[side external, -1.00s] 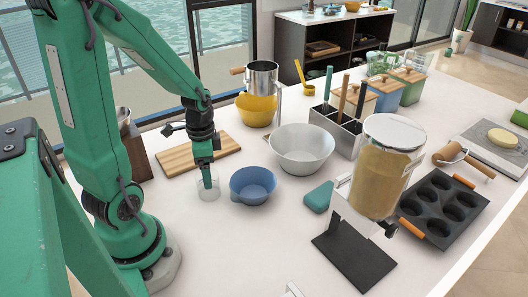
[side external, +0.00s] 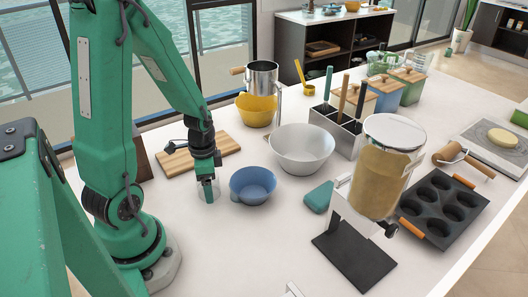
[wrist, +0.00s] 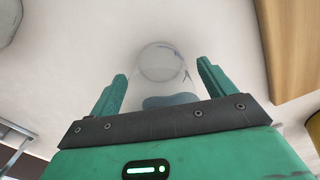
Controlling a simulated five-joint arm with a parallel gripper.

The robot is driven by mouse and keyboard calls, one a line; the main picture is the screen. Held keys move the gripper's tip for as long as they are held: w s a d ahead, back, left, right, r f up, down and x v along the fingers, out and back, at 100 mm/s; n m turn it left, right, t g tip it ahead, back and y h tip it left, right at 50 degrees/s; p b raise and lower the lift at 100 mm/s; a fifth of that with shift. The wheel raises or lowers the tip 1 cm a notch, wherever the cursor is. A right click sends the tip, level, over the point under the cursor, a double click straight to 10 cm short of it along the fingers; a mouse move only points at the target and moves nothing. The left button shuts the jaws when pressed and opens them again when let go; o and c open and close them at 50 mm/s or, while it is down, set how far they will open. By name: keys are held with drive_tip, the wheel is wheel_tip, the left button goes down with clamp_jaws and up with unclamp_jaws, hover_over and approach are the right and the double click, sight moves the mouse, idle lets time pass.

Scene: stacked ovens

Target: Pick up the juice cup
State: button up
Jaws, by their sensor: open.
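The juice cup (side external: 205,194) is a small clear cup standing upright on the white counter, left of the blue bowl (side external: 252,186). My gripper (side external: 208,189) points down at it in the side view, and its fingers overlap the cup there. In the wrist view the clear cup (wrist: 163,60) lies between the two green fingers of my open gripper (wrist: 162,72). A gap shows between the cup and each finger. A grey-blue patch shows low on the cup, partly hidden by the gripper body.
A wooden board (side external: 197,155) lies behind the gripper. A dispenser (side external: 380,180) stands farther right. The counter in front of the cup is clear.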

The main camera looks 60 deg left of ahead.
drive_tip(key=shift+f, duration=0.15)
idle(0.4)
drive_tip(key=c, duration=1.1)
drive_tip(key=shift+o, duration=0.2)
drive_tip(key=shift+r, duration=0.25)
drive_tip(key=shift+r, duration=1.9)
drive_tip(key=d+r, duration=0.6)
drive_tip(key=d, duration=0.5)
drive_tip(key=shift+s+d+r, duration=0.3)
drive_tip(key=shift+s+r, duration=0.05)
drive_tip(key=shift+r, duration=0.05)
